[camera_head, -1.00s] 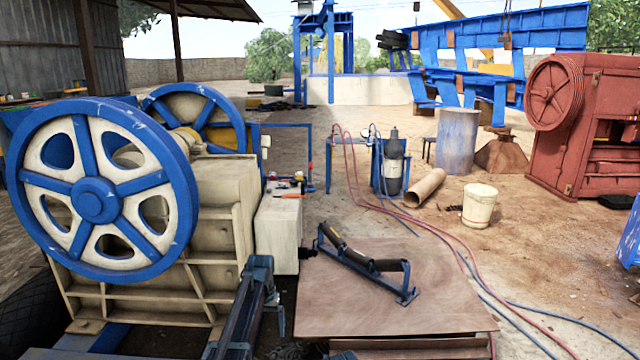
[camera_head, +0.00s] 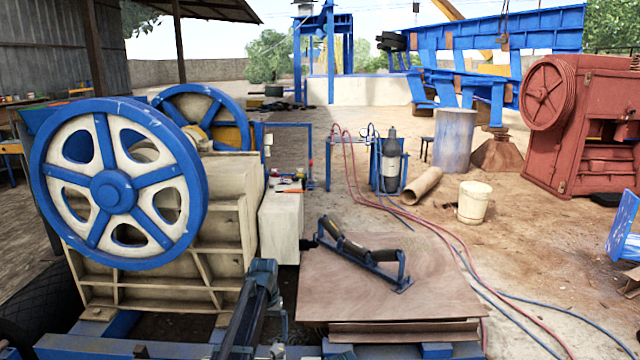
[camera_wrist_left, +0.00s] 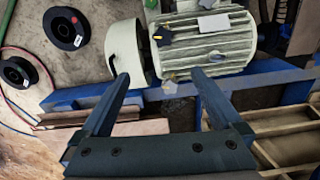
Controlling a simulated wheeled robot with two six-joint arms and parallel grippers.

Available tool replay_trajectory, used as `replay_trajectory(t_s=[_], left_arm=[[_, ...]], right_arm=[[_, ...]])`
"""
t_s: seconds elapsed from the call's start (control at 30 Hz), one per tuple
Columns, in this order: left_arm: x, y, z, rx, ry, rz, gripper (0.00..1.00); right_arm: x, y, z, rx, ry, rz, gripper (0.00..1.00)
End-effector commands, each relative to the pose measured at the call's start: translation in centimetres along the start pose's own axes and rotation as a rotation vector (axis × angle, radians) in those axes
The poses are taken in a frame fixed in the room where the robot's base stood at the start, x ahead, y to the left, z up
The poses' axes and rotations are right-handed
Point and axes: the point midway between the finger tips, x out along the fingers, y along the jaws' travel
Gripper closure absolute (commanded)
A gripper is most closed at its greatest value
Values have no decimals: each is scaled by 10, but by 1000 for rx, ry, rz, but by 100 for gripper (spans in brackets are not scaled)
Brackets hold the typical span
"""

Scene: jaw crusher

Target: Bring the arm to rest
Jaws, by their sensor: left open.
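My left arm (camera_head: 250,310) rises from the bottom edge of the head view, in front of the jaw crusher and left of the plywood sheet; its fingertips cannot be made out there. In the left wrist view my left gripper (camera_wrist_left: 160,74) is open, its two fingers wide apart and nothing between them. Beyond the fingers are an off-white electric motor (camera_wrist_left: 205,45) and a blue beam (camera_wrist_left: 265,80); whether the fingers touch either cannot be told. My right gripper is not in view.
The crusher's blue and white flywheel (camera_head: 118,183) stands at left. A roller bracket (camera_head: 365,252) lies on the plywood sheet (camera_head: 440,285). Red and blue hoses (camera_head: 455,238) cross the ground. A white bucket (camera_head: 473,202) stands at right; sandy ground around it is open.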

Motion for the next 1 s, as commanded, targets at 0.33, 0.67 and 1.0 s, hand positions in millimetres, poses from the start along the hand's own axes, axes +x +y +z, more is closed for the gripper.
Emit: replay_trajectory(t_s=[0.33, 0.67, 1.0], left_arm=[[-32, 33, 58, 49, -9, -17, 1], [-96, 81, 180, 153, -27, -53, 1], [-150, 105, 298, 260, -40, -95, 1]], right_arm=[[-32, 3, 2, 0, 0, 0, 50], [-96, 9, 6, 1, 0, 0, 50], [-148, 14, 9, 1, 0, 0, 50]])
